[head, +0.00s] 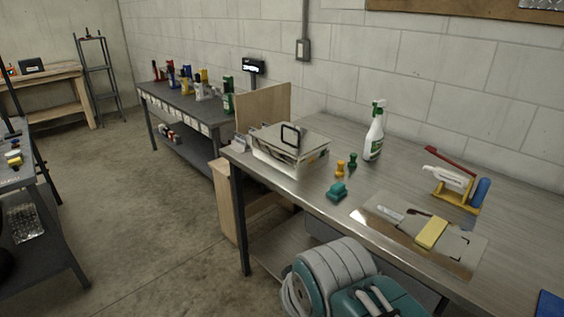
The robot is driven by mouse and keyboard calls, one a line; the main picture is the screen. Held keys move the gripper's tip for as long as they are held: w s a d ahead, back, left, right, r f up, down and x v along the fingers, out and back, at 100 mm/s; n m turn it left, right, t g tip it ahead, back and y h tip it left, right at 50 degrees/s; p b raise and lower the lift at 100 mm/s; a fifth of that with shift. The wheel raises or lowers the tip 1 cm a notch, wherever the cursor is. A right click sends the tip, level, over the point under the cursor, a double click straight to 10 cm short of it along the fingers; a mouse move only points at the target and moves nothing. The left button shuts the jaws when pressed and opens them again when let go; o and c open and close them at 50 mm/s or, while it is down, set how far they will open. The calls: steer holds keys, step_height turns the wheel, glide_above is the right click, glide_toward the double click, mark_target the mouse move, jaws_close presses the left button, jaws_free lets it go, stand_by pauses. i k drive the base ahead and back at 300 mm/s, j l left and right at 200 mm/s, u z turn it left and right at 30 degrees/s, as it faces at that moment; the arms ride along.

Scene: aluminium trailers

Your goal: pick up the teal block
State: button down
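A teal block (338,191) sits on the metal workbench (305,195), close to its front edge. It looks like a small squat piece with a raised top. Nothing covers it from this view. My gripper does not show in the head view, so its position and state are hidden.
Near the block stand small yellow (340,168) and green (353,160) pieces. A lidded metal box (290,152) is to the left, a spray bottle (374,136) behind. A metal sheet bearing a yellow sponge (432,233) is right. A teal-and-grey machine (345,285) stands below in front.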

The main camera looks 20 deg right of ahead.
mark_target(337, 192)
steer(key=z, duration=1)
steer(key=i+j+z, duration=0.35)
steer(key=i+j, duration=0.2)
steer(key=i+j+z, duration=0.4)
steer(key=j, duration=0.3)
steer(key=i, duration=0.1)
